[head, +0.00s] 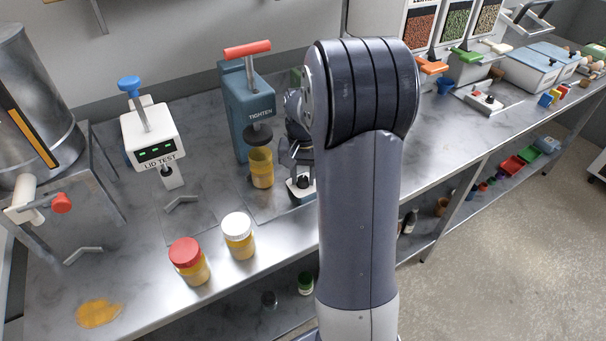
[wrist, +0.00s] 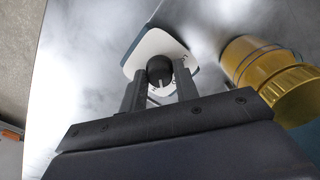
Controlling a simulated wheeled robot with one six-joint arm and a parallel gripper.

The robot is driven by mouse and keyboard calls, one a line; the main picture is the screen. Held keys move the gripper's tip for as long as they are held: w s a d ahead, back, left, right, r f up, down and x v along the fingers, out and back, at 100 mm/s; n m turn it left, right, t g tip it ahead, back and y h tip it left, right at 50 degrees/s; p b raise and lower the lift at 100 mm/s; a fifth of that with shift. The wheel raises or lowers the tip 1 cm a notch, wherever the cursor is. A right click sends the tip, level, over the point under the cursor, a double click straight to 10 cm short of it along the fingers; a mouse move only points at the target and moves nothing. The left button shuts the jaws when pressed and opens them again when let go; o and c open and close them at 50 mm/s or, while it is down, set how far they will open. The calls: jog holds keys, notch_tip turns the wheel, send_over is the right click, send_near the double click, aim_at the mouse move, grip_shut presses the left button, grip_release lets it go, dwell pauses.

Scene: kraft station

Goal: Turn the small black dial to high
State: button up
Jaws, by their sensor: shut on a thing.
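The small black dial (wrist: 160,69) sits on a white-faced box (wrist: 147,50) with a dark teal edge in the wrist view. A light pointer line shows on the dial, directed toward my gripper side. My gripper (wrist: 160,88) has a finger on each side of the dial and is shut on it. In the head view, my gripper (head: 300,155) is partly hidden by my arm, above the small dial box (head: 301,187) on the bench. The dial itself is hard to make out there, and its scale marks are mostly hidden.
A yellow jar (wrist: 262,70) stands close beside the dial box, under the teal TIGHTEN press (head: 247,105). The LID TEST device (head: 152,135), a red-lidded jar (head: 188,260) and a white-lidded jar (head: 239,235) stand to the left. A yellow spill (head: 99,313) lies near the front edge.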

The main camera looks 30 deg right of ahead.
aim_at(303, 178)
jog(key=shift+m, duration=1.6)
jog(key=o, duration=1)
jog(key=shift+c, duration=0.2)
notch_tip(303, 178, up, 11)
jog(key=shift+f, duration=0.2)
